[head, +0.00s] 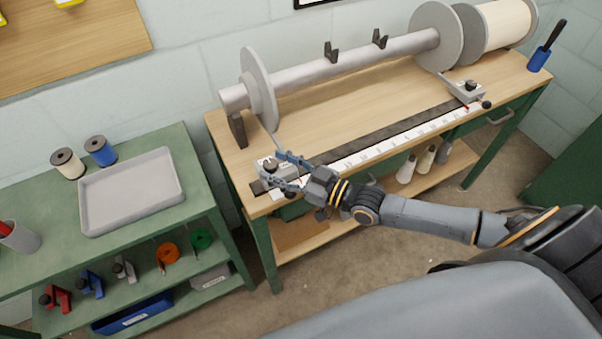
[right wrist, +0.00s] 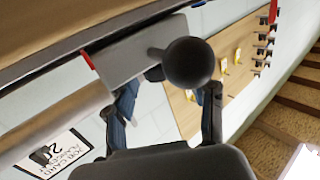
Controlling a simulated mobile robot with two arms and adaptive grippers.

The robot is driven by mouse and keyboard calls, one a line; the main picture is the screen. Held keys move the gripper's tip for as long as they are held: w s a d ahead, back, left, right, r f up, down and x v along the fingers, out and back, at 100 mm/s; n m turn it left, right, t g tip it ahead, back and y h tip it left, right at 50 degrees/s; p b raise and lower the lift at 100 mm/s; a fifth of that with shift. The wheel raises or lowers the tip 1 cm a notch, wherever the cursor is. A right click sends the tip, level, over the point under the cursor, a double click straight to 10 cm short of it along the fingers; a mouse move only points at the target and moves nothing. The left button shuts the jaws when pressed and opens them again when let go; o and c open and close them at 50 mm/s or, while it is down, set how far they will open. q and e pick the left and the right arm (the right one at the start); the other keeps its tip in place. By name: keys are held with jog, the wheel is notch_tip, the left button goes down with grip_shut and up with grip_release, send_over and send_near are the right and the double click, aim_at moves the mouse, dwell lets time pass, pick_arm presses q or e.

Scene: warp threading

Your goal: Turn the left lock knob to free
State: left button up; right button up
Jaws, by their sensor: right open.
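The left lock block (head: 276,174) is a small grey block at the left end of the white ruler strip. A dark knob (head: 269,163) shows on its top. My right gripper (head: 279,169) is at this block, its fingers open and reaching toward it from the right. In the right wrist view, a round black knob (right wrist: 188,62) on a short stem sticks out from the grey block (right wrist: 135,50). The knob lies between the open fingers of the right gripper (right wrist: 168,98) in the picture; contact cannot be told. My left gripper is not in view.
A long roller (head: 345,61) with end discs runs along the back of the wooden bench (head: 320,112). A similar block (head: 462,92) stands at the ruler's right end. A green shelf unit (head: 208,176) with a grey tray (head: 82,213) stands to the left.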

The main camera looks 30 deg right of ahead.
jog(key=v, duration=1)
jog(key=shift+s+d, duration=0.1)
jog(key=shift+d, duration=0.05)
